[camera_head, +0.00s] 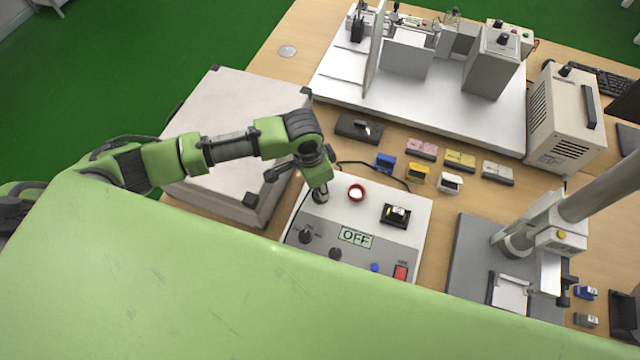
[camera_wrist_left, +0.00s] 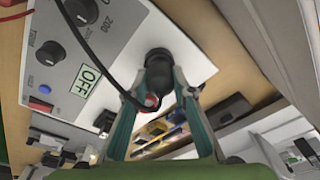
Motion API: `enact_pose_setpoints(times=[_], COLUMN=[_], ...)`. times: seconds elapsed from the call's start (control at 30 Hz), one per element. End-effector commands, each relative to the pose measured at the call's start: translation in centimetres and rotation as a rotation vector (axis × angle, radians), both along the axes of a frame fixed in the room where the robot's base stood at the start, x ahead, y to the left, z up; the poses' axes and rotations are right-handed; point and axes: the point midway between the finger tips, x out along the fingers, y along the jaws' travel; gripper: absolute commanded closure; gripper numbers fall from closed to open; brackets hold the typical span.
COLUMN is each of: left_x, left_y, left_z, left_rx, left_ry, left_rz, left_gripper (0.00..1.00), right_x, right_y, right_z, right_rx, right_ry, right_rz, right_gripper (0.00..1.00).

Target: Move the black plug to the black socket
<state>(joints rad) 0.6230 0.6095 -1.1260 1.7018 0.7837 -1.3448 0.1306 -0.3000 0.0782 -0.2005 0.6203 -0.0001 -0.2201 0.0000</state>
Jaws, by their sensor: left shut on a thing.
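The black plug (camera_wrist_left: 158,66) is a dark cylinder between the fingertips of my left gripper (camera_wrist_left: 157,80) in the left wrist view. My left gripper (camera_head: 319,195) is shut on it, low over the upper left part of the white control box (camera_head: 328,212) in the head view. The plug is mostly hidden there by the gripper. The black socket is not clearly visible; I cannot tell whether the plug touches it or sits in it. A red-ringed socket (camera_head: 357,193) is just right of the gripper. My right gripper is not in view.
The box has black knobs (camera_head: 305,237), an OFF display (camera_head: 356,237) and a dark block (camera_head: 397,215). A thin black cable (camera_wrist_left: 112,78) loops near the left finger. Several small coloured blocks lie behind the box. A large grey case (camera_head: 235,120) stands left.

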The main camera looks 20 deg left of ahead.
Motion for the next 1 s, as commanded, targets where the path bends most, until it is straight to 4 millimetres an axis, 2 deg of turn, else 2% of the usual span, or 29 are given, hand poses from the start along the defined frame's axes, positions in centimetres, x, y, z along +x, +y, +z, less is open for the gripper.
enact_pose_setpoints(times=[0.53,0.57,0.87,1.0], left_x=[0.0,0.0,0.0,-0.1], left_y=[0.0,0.0,0.0,0.1], left_z=[-1.1,-1.1,-1.0,-0.2], left_rx=[0.000,-0.001,0.000,0.000], left_ry=[0.000,-0.001,0.000,0.000], left_rz=[0.000,0.000,0.000,0.000], left_gripper=[0.99,0.70,0.70,0.70], right_x=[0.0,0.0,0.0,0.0], right_y=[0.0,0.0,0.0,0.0], right_z=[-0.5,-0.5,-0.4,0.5], right_rx=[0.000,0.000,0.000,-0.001], right_ry=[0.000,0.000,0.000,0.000], right_rz=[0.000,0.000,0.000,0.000], right_gripper=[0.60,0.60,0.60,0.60])
